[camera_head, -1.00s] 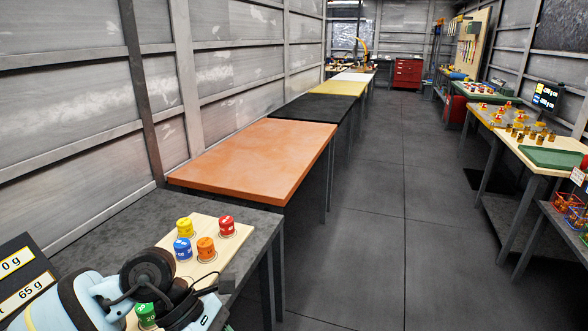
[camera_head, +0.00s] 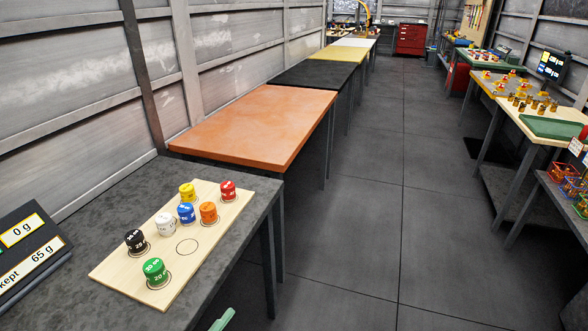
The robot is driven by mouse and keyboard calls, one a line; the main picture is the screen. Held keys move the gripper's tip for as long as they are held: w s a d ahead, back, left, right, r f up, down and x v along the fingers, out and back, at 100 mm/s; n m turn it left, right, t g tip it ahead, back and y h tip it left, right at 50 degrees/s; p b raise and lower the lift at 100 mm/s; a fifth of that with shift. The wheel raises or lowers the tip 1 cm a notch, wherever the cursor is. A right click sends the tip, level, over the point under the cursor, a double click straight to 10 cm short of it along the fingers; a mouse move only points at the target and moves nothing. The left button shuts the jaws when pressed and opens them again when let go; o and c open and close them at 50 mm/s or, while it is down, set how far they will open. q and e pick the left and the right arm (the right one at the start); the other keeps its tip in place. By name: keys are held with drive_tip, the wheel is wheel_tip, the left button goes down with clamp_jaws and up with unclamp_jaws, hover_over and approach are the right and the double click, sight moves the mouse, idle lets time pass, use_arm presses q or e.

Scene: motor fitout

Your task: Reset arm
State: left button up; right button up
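A light wooden board (camera_head: 213,243) lies on the dark grey table at the lower left. On it stand several coloured weights: a yellow one (camera_head: 187,193), a red one (camera_head: 228,190), a blue one (camera_head: 186,213), an orange one (camera_head: 208,212), a white one (camera_head: 165,224), a black one (camera_head: 135,241) and a green one (camera_head: 155,270). One marked circle on the board, right of the white weight, is empty.
A black display (camera_head: 28,250) reading "0 g" and "65 g" stands at the left edge. Orange (camera_head: 255,130) and black (camera_head: 315,75) tables extend beyond. The floor aisle (camera_head: 365,200) is clear. Workbenches with parts line the right.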

use_arm(q)
drive_tip(key=s+a+f+n+g+y, duration=0.4)
drive_tip(key=s+a+f+n, duration=0.1)
drive_tip(key=s+f, duration=0.5)
drive_tip(key=s+a+f+n+g+y, duration=0.4)
drive_tip(key=s+f+n, duration=0.4)
drive_tip(key=f, duration=0.3)
drive_tip(key=shift+s+a+f+y, duration=0.4)
drive_tip(key=shift+s+a, duration=0.15)
drive_tip(key=shift+s, duration=0.35)
